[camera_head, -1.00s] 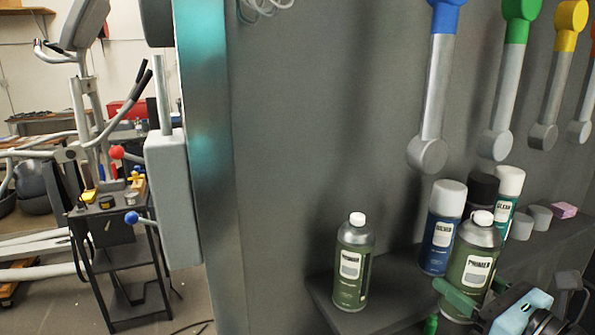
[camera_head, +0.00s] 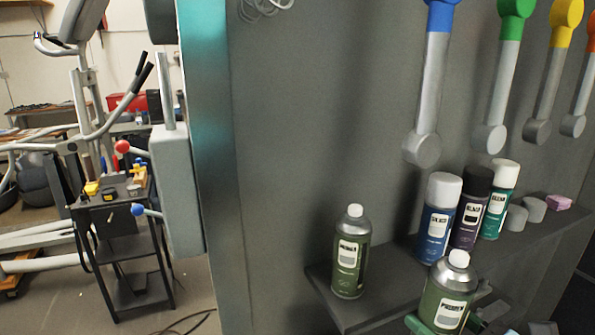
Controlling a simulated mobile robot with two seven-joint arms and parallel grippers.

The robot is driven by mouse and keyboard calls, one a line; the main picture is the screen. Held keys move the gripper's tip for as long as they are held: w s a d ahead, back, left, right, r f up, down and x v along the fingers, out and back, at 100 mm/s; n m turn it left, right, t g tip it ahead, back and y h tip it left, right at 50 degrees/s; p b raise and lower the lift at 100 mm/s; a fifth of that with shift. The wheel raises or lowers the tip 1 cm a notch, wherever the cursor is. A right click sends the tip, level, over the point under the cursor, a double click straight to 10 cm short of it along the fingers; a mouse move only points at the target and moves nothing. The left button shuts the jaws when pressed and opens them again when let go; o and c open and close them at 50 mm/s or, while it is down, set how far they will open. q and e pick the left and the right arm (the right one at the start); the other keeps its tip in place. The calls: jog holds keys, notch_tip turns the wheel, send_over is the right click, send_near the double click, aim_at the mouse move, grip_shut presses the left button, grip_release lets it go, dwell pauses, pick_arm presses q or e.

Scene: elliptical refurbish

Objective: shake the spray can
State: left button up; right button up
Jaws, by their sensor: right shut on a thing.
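A green spray can with a white cap and a pale label (camera_head: 445,292) is at the bottom right of the head view, in front of the shelf. My right gripper (camera_head: 445,321) is shut on this can low on its body. Only bits of its green fingers show at the bottom edge. The can leans a little, and its base is out of the frame. A second green can with a white cap (camera_head: 350,254) stands upright on the shelf to the left. My left gripper is not in view.
A grey shelf (camera_head: 398,268) carries a blue can (camera_head: 438,220), a black-capped can (camera_head: 471,208), a teal can (camera_head: 500,200), grey cups (camera_head: 516,217) and a pink block (camera_head: 558,202). Tools with coloured ends (camera_head: 428,95) hang above. A black cart (camera_head: 120,225) stands at left.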

jog(key=shift+f, duration=3.85)
jog(key=shift+r, duration=3.8)
notch_tip(320, 180, down, 7)
jog(key=shift+f, duration=0.15)
